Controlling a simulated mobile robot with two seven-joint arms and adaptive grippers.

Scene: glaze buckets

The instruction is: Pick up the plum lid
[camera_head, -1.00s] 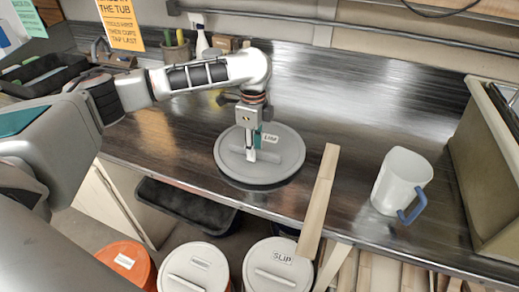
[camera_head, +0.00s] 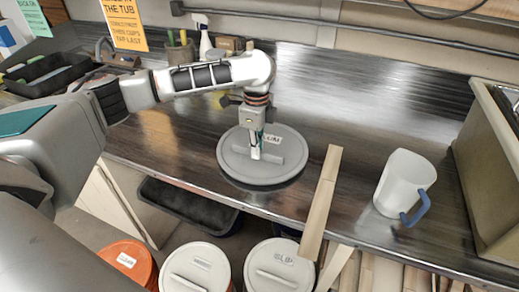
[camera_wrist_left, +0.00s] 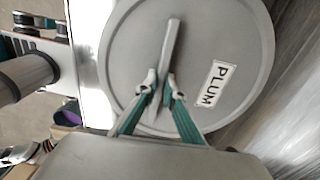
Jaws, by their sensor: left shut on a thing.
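The plum lid (camera_head: 290,165) is a round grey disc with a raised bar handle and a white label. It is at the middle of the counter in the head view, with a dark shadow under its front edge. In the left wrist view the lid (camera_wrist_left: 215,40) fills much of the picture and its label reads PLUM. My left gripper (camera_head: 256,152) points down at the lid's middle. In the left wrist view its fingertips (camera_wrist_left: 160,92) are shut on the bar handle, one on each side. My right gripper is not in view.
A wooden strip (camera_head: 321,205) lies right of the lid, across the counter's front edge. A white jug (camera_head: 402,182) with a blue handle stands further right, near a beige basin (camera_head: 490,165). Lidded buckets (camera_head: 195,268) stand below the front edge.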

